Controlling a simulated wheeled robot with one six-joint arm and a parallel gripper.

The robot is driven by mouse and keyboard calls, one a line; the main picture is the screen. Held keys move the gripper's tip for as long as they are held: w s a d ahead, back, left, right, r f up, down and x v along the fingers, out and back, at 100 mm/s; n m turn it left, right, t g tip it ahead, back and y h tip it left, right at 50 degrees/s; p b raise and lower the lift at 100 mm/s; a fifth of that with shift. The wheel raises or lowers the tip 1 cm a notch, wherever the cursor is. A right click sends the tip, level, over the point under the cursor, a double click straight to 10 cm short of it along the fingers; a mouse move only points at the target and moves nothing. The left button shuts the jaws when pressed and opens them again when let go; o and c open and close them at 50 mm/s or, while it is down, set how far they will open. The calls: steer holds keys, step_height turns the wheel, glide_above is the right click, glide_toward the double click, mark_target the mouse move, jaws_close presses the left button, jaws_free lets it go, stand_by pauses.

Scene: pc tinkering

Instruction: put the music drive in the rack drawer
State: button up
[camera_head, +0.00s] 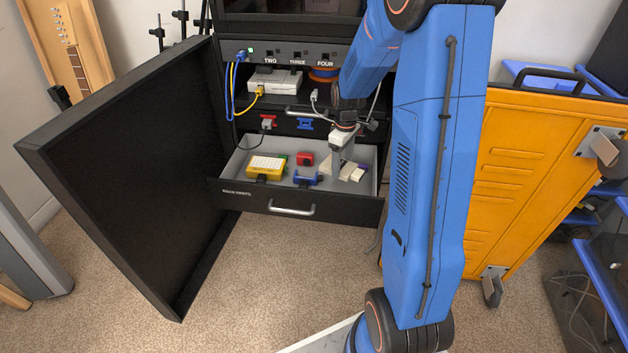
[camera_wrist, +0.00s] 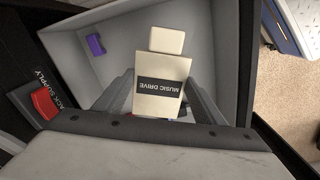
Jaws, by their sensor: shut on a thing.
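The music drive (camera_wrist: 160,75) is a cream block with a dark label reading MUSIC DRIVE, seen in the wrist view. My gripper (camera_wrist: 161,108) is shut on it, with a grey finger on each side. The rack drawer (camera_head: 250,203) is pulled open, grey inside with a black front and a silver handle. In the head view, my gripper (camera_head: 344,170) points down into the right part of the drawer, where cream shapes show around its fingertips. A cream end piece (camera_wrist: 167,40) shows just beyond the label. I cannot tell whether the drive touches the drawer floor.
In the drawer lie a yellow-and-white block (camera_head: 266,167), a red block (camera_head: 305,158), a blue piece (camera_head: 306,178) and a purple piece (camera_wrist: 95,44). The black cabinet door (camera_head: 130,165) stands open at left. An orange cabinet (camera_head: 530,180) stands at right.

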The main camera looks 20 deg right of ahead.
mark_target(340, 190)
step_height(340, 190, down, 9)
steer(key=shift+f, duration=0.1)
stand_by(0.4)
steer(key=o, duration=1.2)
steer(key=shift+f, duration=0.1)
